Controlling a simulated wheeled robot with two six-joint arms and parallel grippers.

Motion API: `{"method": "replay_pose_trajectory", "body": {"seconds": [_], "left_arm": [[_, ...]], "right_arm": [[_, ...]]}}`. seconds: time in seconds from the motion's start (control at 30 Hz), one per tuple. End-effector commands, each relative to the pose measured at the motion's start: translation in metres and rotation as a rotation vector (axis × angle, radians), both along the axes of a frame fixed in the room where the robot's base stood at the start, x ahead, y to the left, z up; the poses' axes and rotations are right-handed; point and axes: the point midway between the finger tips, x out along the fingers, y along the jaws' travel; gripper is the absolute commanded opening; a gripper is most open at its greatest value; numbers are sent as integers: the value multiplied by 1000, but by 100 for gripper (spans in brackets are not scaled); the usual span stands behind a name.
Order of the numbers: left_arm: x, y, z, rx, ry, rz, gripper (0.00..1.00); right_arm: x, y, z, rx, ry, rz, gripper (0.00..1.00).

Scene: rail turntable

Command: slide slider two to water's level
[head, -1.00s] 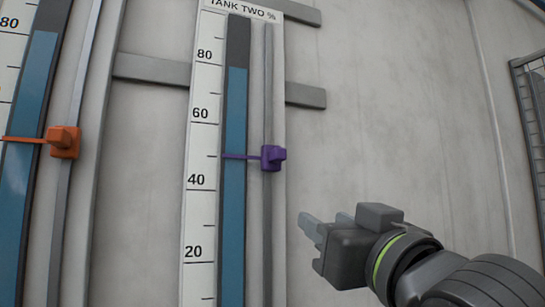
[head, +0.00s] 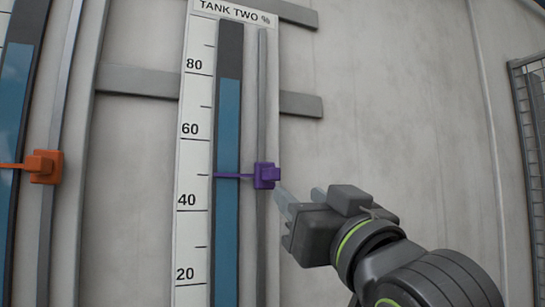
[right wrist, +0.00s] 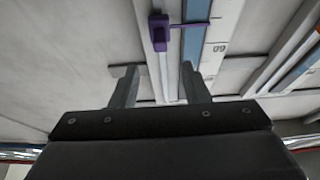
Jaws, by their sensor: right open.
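Slider two is a purple block (head: 266,175) with a thin pointer to its left, on the grey rail (head: 262,110) of the tank two gauge. Its pointer stands near the middle mark between 40 and 60. The blue water (head: 228,125) in tank two tops out a little below the 80 mark. My right gripper (head: 299,194) is open and empty, just right of and slightly below the slider, apart from it. In the right wrist view, slider two (right wrist: 160,31) lies beyond the open fingers (right wrist: 157,72). My left gripper is out of view.
An orange slider (head: 43,167) on another gauge stands at the left. Grey horizontal bars (head: 300,105) cross the wall behind tank two's scale (head: 187,160). A wire mesh panel (head: 535,110) is at the far right. The wall between is bare.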

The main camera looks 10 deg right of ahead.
Motion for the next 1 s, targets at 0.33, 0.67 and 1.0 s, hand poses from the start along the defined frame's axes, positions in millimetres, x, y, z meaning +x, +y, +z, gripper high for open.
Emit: {"method": "replay_pose_trajectory", "body": {"seconds": [0.33, 0.67, 1.0], "left_arm": [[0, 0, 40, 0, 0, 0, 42], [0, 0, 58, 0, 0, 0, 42], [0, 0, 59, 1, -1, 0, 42]], "right_arm": [[65, 13, 32, 0, 5, 1, 42], [101, 20, 44, -1, 1, 1, 42], [105, 21, 44, 0, 0, 1, 42]]}}
